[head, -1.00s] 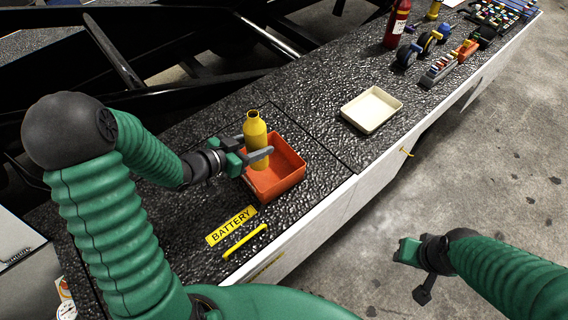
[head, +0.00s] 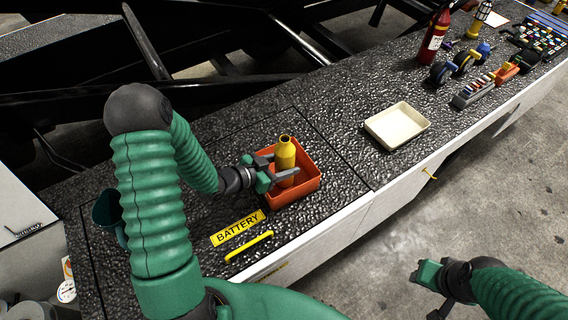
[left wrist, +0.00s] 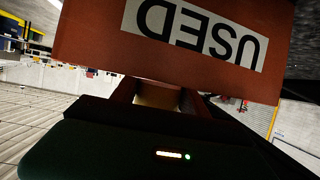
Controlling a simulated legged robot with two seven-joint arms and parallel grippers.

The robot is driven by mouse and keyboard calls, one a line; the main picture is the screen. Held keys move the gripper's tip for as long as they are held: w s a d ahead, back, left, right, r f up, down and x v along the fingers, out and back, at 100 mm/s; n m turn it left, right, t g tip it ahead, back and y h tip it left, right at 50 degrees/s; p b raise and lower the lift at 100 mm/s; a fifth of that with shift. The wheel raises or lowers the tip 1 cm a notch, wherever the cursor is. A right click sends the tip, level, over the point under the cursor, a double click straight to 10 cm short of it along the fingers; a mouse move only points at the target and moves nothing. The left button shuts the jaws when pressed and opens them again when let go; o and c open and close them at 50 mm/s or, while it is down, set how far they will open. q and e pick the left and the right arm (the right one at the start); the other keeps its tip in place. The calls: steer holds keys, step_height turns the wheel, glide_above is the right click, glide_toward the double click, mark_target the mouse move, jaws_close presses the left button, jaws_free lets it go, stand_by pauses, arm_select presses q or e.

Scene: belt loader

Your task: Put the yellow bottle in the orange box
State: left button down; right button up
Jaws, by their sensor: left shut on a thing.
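The yellow bottle (head: 285,152) stands upright, its lower part inside the orange box (head: 302,194) in the head view. My left gripper (head: 284,178) is shut on the bottle, with its fingers around the bottle's body at the box rim. The bottle's base is hidden by the fingers and the box wall. In the left wrist view, the box wall (left wrist: 90,40) with an upside-down USED label fills the top, and a pale yellowish patch shows between the fingers (left wrist: 158,95). My right gripper (head: 430,274) hangs empty over the floor at lower right; its jaw gap is unclear.
A cream tray (head: 397,126) sits on the dark textured bench top to the right. A BATTERY label (head: 238,228) and a yellow handle (head: 249,246) lie in front of the box. A red bottle (head: 434,36) and wheeled parts stand farther back. Bench between box and tray is clear.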

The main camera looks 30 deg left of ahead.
arm_select(q)
steer(key=shift+f, duration=0.1)
steer(key=c, duration=1)
jaws_free()
steer(key=o, duration=0.4)
steer(key=shift+a, duration=0.25)
steer(key=shift+a+f, duration=0.1)
steer(key=shift+a, duration=0.1)
steer(key=shift+d+r, duration=0.1)
steer(key=shift+r, duration=0.2)
steer(key=v, duration=1.2)
steer(key=shift+f+p, duration=0.1)
steer(key=shift+p, duration=0.25)
steer(key=shift+w+d, duration=0.1)
